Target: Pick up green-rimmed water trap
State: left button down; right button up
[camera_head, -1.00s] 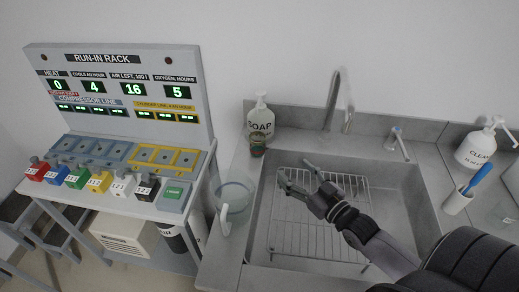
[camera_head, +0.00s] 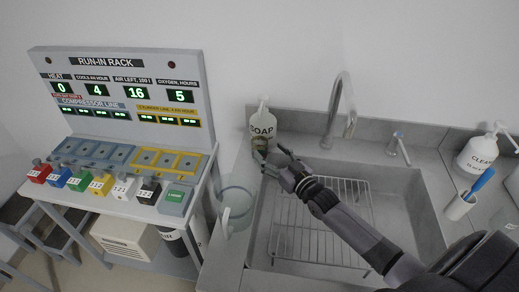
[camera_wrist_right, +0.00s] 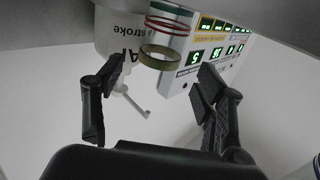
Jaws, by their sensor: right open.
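The water trap (camera_head: 259,144) is a small clear cup with a green rim. It stands at the back left of the sink, right in front of the soap bottle (camera_head: 262,122). In the right wrist view its coloured bands, green, red and olive (camera_wrist_right: 155,61), show ahead of the fingers, with the bottle behind. My right gripper (camera_head: 271,159) is open and empty, with its fingertips close to the trap and partly over it in the head view. In the wrist view its fingers (camera_wrist_right: 155,88) are spread wide. Contact cannot be told. My left gripper is not in view.
The sink (camera_head: 400,205) holds a wire rack (camera_head: 315,225) under my right arm. A tap (camera_head: 345,110) rises behind it. A clear jug (camera_head: 236,203) stands left of the sink. The run-in rack (camera_head: 120,85) is further left. A cleaner bottle (camera_head: 478,155) stands at right.

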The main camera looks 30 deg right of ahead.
aim_at(264, 146)
jog(key=w, duration=0.1)
jog(key=w+p, duration=0.1)
jog(key=w, duration=0.2)
jog(key=shift+w+a+r, duration=0.25)
jog(key=shift+w+f, duration=0.1)
jog(key=shift+w, duration=0.25)
jog(key=shift+s, duration=0.1)
jog(key=shift+c, duration=0.7)
jog(key=c, duration=1.1)
